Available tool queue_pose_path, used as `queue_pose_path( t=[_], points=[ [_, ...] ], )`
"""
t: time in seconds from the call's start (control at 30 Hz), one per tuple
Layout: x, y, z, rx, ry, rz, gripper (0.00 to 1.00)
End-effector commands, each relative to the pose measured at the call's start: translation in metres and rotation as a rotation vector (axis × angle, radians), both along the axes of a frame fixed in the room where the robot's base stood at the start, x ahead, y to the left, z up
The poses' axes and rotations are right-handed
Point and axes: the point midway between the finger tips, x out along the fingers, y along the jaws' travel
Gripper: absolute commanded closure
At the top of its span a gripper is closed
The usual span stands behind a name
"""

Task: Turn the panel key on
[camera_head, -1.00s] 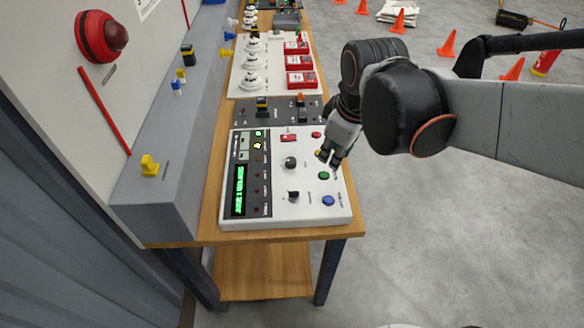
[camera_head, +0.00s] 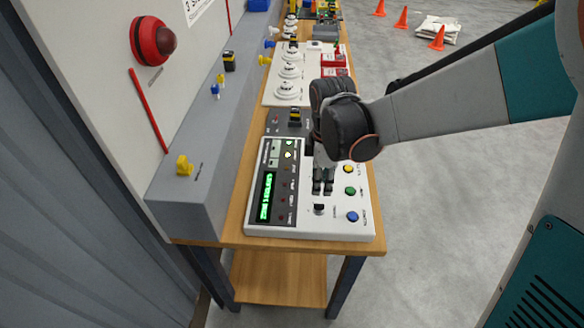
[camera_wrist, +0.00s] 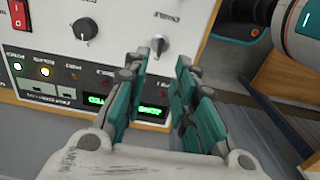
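The control panel (camera_head: 300,227) is a white box with a lit green display (camera_head: 265,197). The small black key switch (camera_head: 319,209) is near its front edge, left of the blue button; in the wrist view it is a dark piece (camera_wrist: 163,46) just beyond my fingertips. My gripper (camera_head: 322,189) is over the panel, just behind the key in the head view. In the wrist view my gripper (camera_wrist: 172,55) has a gap between its fingers and holds nothing. I cannot tell whether a fingertip touches the key. My arm hides part of the panel's back.
A dark round knob (camera_wrist: 84,30) and a red rocker switch (camera_wrist: 20,18) are beside the key. Yellow (camera_head: 347,169), green (camera_head: 349,190) and blue (camera_head: 352,216) buttons line the panel's right. A grey ledge (camera_head: 205,170) rises on the left. Open floor is on the right.

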Motion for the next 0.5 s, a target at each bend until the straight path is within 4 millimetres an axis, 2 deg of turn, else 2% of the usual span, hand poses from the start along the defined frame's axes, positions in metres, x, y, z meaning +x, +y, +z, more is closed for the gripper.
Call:
queue_pose_path(
  t=[0.03,0.2,0.4,0.5],
  points=[
    [0.000,0.000,-0.013,0.000,0.000,0.000,0.75],
    [0.000,0.000,-0.047,0.000,-0.001,-0.001,0.75],
    [0.000,0.000,-0.077,0.000,-0.001,-0.002,0.75],
    [0.000,-0.001,-0.086,0.000,-0.001,-0.002,0.75]
  ],
)
